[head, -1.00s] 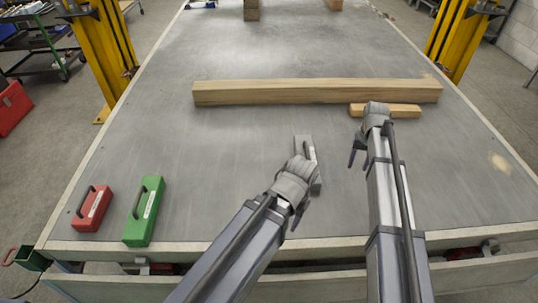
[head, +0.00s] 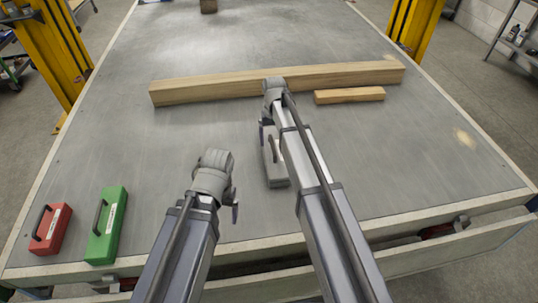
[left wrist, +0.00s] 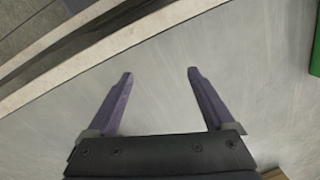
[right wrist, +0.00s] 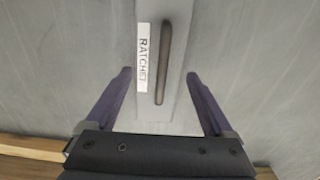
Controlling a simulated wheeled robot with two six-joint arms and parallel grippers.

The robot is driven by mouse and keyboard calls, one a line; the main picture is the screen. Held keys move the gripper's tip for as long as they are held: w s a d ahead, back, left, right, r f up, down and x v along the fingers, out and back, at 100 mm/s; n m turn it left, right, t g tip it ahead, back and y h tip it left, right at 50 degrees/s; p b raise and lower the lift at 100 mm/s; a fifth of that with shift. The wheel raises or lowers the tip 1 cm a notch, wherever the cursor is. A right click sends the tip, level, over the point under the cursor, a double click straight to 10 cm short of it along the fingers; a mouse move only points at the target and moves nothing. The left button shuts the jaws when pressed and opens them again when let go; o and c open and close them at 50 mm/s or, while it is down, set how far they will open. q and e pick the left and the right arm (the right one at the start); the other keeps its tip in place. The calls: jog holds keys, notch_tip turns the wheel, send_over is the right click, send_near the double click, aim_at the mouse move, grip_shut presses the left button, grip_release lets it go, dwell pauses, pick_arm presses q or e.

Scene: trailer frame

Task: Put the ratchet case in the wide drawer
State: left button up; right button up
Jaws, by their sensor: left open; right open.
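The ratchet case (head: 276,176) is a flat grey case with a dark handle, lying on the trailer bed. In the right wrist view the case (right wrist: 178,50) shows its "RATCHET" label. My right gripper (right wrist: 157,73) is open, its fingers on either side of the case's far end; I cannot tell whether they touch it. In the head view the right gripper (head: 267,128) is partly hidden by its own wrist. My left gripper (left wrist: 160,72) is open and empty above the bed near its front edge. A drawer (head: 420,262) stands pulled out at the front, its dark inside partly visible.
A green case (head: 106,228) and a red case (head: 50,230) lie at the left front of the bed. A long wooden beam (head: 210,88) and a short wood block (head: 348,96) lie beyond the ratchet case. The bed's right side is clear.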

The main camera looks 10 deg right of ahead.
pick_arm(q)
jog(key=shift+o, duration=0.7)
jog(key=shift+f, duration=0.15)
pick_arm(e)
jog(key=shift+o, duration=0.7)
jog(key=shift+f, duration=0.2)
pick_arm(q)
jog(key=shift+f+b, duration=1.15)
jog(key=shift+b, duration=0.1)
pick_arm(e)
jog(key=shift+f, duration=1.15)
pick_arm(q)
jog(key=shift+f, duration=0.1)
notch_tip(320, 180, down, 5)
jog(key=b, duration=0.5)
jog(key=shift+f, duration=0.1)
pick_arm(e)
notch_tip(320, 180, down, 5)
jog(key=shift+d+f, duration=0.1)
jog(key=shift+f, duration=0.05)
jog(key=shift+c, duration=0.3)
grip_shut()
